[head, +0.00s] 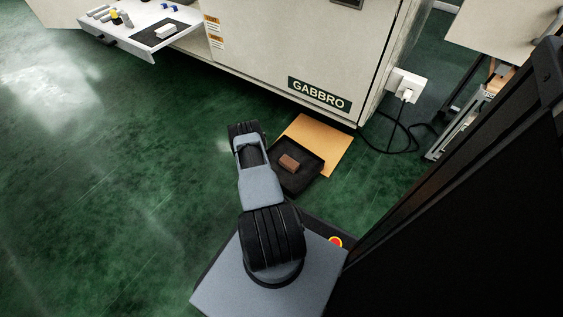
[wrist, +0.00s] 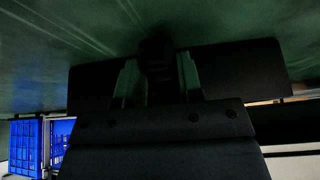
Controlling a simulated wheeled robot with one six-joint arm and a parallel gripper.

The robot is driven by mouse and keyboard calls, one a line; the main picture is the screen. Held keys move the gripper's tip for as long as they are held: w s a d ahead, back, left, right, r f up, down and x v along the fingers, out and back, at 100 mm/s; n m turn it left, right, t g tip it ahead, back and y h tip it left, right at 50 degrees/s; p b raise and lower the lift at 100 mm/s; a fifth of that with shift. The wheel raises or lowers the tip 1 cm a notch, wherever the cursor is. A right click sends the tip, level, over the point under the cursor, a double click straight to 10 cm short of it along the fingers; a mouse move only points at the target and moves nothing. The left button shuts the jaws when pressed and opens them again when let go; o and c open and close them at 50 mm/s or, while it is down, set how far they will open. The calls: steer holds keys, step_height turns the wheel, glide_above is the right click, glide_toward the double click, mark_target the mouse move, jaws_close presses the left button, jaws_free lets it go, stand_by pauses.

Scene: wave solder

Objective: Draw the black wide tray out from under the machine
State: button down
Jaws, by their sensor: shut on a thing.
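The black wide tray (head: 307,174) lies low at the floor in front of the cream machine, with its visible part outside the machine's lower edge. A brown block (head: 289,163) rests in it. My arm covers its left side in the head view. In the wrist view, the dark tray wall (wrist: 245,72) spans behind my gripper (wrist: 156,65). The fingers are shut on a dark part of the tray at its middle, though the exact contact is too dark to see. The gripper itself is hidden by my arm in the head view.
The cream machine (head: 285,45) stands behind. A tan sheet (head: 336,143) lies by its lower edge, partly behind the tray. A white outlet box (head: 405,84) with black cables (head: 400,128) is at right. Green floor at left is clear.

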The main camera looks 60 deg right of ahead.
steer(key=shift+s, duration=0.25)
steer(key=c, duration=0.7)
jaws_free()
steer(key=shift+a, duration=0.1)
steer(key=p+v, duration=0.6)
steer(key=v, duration=0.7)
steer(key=shift+r+p, duration=0.3)
steer(key=shift+r, duration=0.1)
steer(key=shift+w, duration=0.1)
